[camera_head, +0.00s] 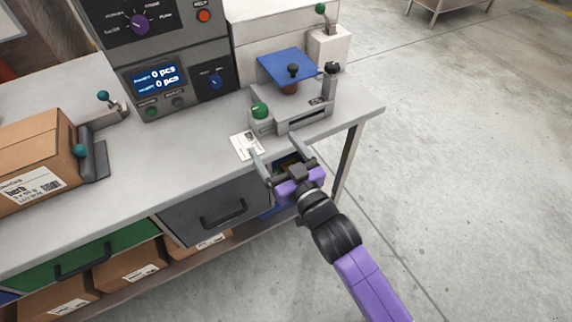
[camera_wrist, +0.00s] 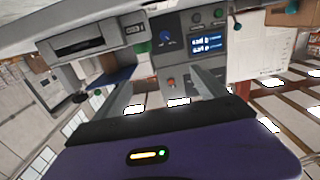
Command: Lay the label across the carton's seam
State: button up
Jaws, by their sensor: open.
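A small white label (camera_head: 247,146) with dark print lies flat on the grey bench top, near its front edge. The brown carton (camera_head: 38,152) stands on the bench at the far left, with a printed white patch on its front face; its seam is hard to make out at this size. My gripper (camera_head: 274,149) is at the bench's front edge, just right of the label, its fingers spread and nothing between them. The open fingers also show in the wrist view (camera_wrist: 166,88). I cannot make out the label in the wrist view.
A green-knobbed grey fixture (camera_head: 290,113) stands behind the label, with a blue plate (camera_head: 287,66) beyond it. A weigher console (camera_head: 160,70) with a lit display rises at the back. A teal-knobbed bracket (camera_head: 92,155) stands beside the carton. Bench between label and bracket is clear.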

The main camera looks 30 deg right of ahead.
jog(key=shift+s+b, duration=0.35)
jog(key=shift+s, duration=2.25)
jog(key=s+g, duration=0.3)
jog(key=s, duration=2.7)
jog(key=shift+s+r, duration=0.4)
jog(key=o, duration=0.4)
jog(key=shift+s+r, duration=0.3)
jog(key=shift+s, duration=0.15)
